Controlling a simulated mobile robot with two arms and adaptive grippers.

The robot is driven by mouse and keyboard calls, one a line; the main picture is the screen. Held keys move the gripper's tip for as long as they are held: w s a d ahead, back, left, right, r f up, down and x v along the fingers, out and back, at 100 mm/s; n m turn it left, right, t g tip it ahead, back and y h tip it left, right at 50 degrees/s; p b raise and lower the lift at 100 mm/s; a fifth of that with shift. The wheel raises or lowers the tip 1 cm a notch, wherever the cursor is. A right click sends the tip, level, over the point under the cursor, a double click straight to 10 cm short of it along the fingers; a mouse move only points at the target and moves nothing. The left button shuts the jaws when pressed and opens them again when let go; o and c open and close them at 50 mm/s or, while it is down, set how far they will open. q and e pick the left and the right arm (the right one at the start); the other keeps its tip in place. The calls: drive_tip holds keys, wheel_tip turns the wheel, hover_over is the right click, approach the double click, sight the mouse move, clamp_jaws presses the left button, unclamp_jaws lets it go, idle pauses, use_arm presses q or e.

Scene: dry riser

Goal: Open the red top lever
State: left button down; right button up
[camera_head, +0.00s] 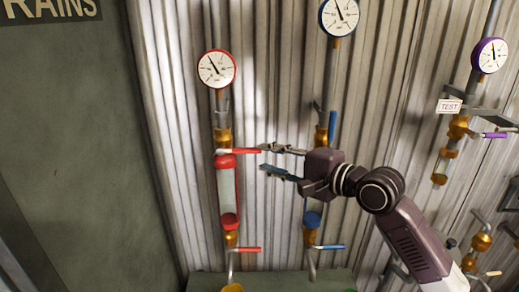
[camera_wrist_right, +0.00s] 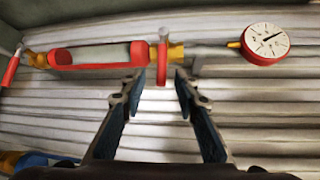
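The red top lever (camera_head: 240,151) sticks out level to the right from the brass valve on the red-marked pipe, below the red-rimmed gauge (camera_head: 217,69). In the right wrist view the lever (camera_wrist_right: 163,62) points toward me, its end between or just past my fingertips. My right gripper (camera_head: 264,158) is open and empty, at the lever's right end. Its upper finger is about level with the lever and its lower finger is below. The fingers also show apart in the wrist view (camera_wrist_right: 160,80). I cannot tell whether they touch the lever. My left gripper is not in view.
A red lower lever (camera_head: 248,249) sits below the red-ended sight glass (camera_head: 227,190). A blue-marked pipe with a blue gauge (camera_head: 338,16) and blue lower lever (camera_head: 328,247) stands to the right, partly behind my gripper. Corrugated wall (camera_head: 280,90) lies behind; a purple gauge (camera_head: 490,55) is far right.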

sight(250, 152)
drive_tip(key=p+x, duration=0.1)
drive_tip(key=x, duration=0.6)
drive_tip(key=shift+r+p, duration=0.25)
drive_tip(key=shift+p, duration=0.15)
drive_tip(key=shift+w+a+f, duration=0.2)
drive_tip(key=shift+w+a, duration=0.1)
drive_tip(key=shift+a, duration=0.05)
clamp_jaws()
